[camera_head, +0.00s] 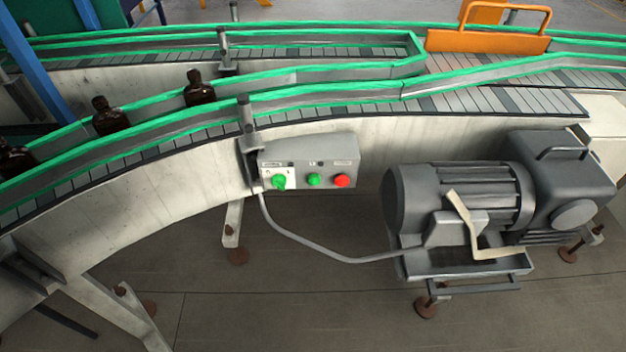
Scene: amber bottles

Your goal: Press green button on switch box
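A grey switch box (309,163) is mounted on the side of the conveyor, near the middle of the view. Its front panel carries a green selector-like knob (279,182) at the left, a round green button (314,180) in the middle and a round red button (342,181) at the right. The labels above them are too small to read. Neither of my grippers shows in the head view, and nothing touches or covers the switch box front.
A curved conveyor (340,106) with green rails runs across the view, with several amber bottles (200,88) at its left. A grey motor (460,195) stands right of the box, a cable (330,252) hanging between them. An orange guard (487,41) spans the belt.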

